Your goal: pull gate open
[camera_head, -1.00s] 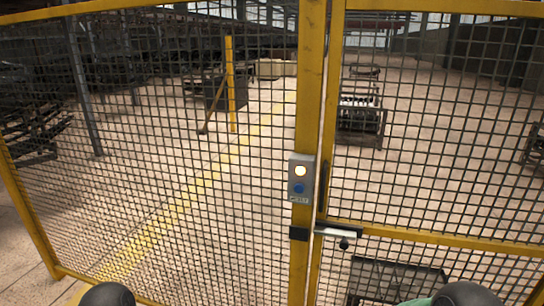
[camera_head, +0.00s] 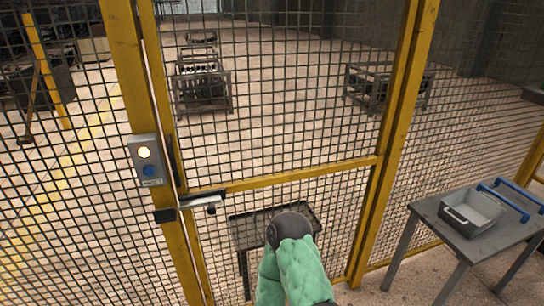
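The gate (camera_head: 295,177) is a yellow frame filled with dark wire mesh, between a left yellow post (camera_head: 128,70) and a right one. It appears shut, with only a thin light gap along the left post. A metal lever handle (camera_head: 204,203) sits low on its left edge, across the gap. A grey control box with a lit white button and a blue button (camera_head: 148,171) is on the left post. A green-padded arm of mine with a dark round joint rises from the bottom, right of the handle and apart from it in the picture. Neither gripper's fingers are visible.
A grey table (camera_head: 425,212) at the lower right holds a grey bin (camera_head: 470,216) and blue-handled items (camera_head: 505,200). Behind the mesh stand dark spring racks (camera_head: 203,88), (camera_head: 385,88) and a low dark table (camera_head: 245,232). Fixed mesh fencing continues on both sides.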

